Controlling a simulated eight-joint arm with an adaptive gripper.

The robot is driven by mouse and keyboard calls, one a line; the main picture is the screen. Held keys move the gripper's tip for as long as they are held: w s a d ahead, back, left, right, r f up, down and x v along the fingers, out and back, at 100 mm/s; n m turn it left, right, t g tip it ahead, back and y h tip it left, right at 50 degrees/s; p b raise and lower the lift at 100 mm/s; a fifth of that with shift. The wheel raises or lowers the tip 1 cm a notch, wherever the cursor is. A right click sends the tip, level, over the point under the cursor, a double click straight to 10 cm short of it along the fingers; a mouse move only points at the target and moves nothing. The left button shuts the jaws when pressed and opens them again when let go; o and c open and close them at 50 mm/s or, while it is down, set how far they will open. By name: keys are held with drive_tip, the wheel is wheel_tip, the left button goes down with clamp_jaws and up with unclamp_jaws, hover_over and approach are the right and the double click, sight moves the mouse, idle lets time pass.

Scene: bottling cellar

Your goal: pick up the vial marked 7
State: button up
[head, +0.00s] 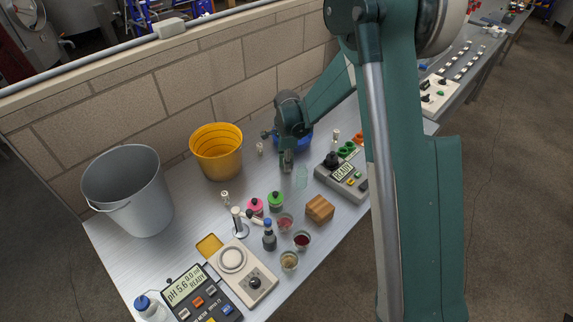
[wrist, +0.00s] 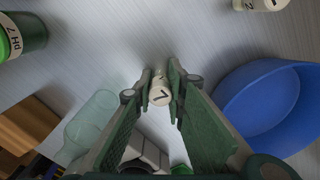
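The vial marked 7 (wrist: 160,94) is small and whitish, with a dark 7 facing the camera in the wrist view. It sits between the fingertips of my gripper (wrist: 161,86). The two green fingers are close together, one on each side of the vial, and appear to touch it. In the head view my gripper (head: 286,168) points down low over the table beside the blue bowl (head: 307,141). There the fingers hide the vial, and I cannot tell whether it is clear of the table.
A clear glass (head: 301,178) stands close right of my gripper, with the wooden block (head: 319,208) nearer the front. Other small vials stand at the back (head: 260,149) and left (head: 225,197). A yellow bucket (head: 216,155) and green-lidded jar (head: 276,199) are also nearby.

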drive_tip(key=shift+c, duration=1.3)
drive_tip(key=shift+r+p, duration=0.5)
drive_tip(key=shift+r, duration=4.5)
